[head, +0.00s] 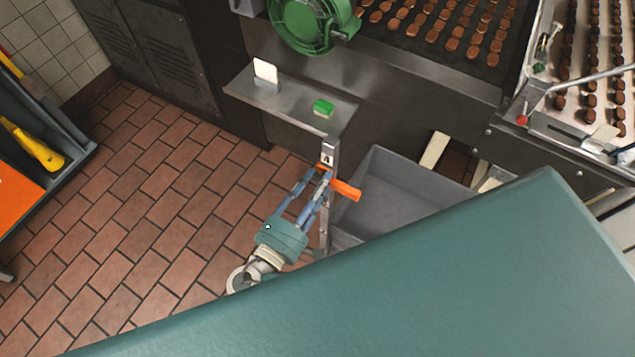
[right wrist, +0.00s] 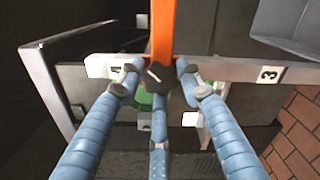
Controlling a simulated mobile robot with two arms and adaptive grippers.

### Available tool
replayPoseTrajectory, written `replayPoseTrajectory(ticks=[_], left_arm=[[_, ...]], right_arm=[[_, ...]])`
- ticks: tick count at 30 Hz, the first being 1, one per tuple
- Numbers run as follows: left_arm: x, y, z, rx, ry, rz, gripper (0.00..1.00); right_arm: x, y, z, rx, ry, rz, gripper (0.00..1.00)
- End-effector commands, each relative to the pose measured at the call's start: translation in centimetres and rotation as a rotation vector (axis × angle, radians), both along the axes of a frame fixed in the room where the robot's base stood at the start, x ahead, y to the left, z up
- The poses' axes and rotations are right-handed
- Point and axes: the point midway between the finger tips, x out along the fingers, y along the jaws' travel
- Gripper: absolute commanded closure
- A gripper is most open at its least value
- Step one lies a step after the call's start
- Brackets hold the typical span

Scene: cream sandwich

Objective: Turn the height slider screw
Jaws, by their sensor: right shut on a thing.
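The height slider screw, a black star-shaped knob (right wrist: 156,74), sits in front of an orange bar (right wrist: 162,30) in the right wrist view. The orange bar also shows in the head view (head: 347,190), sticking out from an upright metal post (head: 328,212) marked with a number. My right gripper (head: 324,172) reaches the post from below. In the right wrist view its blue fingers (right wrist: 157,76) are closed around the knob, two at the sides and one below. The knob is hidden in the head view. My left gripper is not in view.
A grey bin (head: 392,195) stands right beside the post. A large teal surface covers the lower right. Tiled floor (head: 150,190) is clear at left.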

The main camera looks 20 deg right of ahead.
Motion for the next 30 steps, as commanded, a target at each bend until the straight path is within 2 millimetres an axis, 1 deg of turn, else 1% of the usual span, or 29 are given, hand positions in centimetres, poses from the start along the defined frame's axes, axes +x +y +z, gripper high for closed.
replayPoseTrajectory(ticks=[3, 11, 12, 14, 15, 21, 24, 30], left_arm=[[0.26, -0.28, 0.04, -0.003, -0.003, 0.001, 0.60], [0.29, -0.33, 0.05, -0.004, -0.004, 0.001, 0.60], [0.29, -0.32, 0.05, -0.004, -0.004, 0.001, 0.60], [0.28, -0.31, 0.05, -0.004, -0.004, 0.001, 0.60], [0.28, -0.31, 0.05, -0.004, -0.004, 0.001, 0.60], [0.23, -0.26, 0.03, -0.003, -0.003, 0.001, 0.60], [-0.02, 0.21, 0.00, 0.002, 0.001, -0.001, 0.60], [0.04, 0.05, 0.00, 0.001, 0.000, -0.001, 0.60]], right_arm=[[0.00, -0.26, 0.14, -0.032, 0.033, -0.008, 0.90], [0.03, -0.31, 0.19, -0.036, 0.036, -0.008, 0.90], [0.02, -0.31, 0.20, -0.036, 0.036, -0.008, 0.58], [0.02, -0.30, 0.18, -0.036, 0.034, -0.008, 0.46], [0.02, -0.28, 0.17, -0.035, 0.035, -0.007, 0.45], [0.03, -0.17, 0.12, -0.033, 0.036, -0.004, 0.45], [0.03, -0.13, 0.10, -0.033, 0.037, -0.003, 0.45], [0.03, -0.09, 0.09, -0.031, 0.036, -0.002, 0.45]])
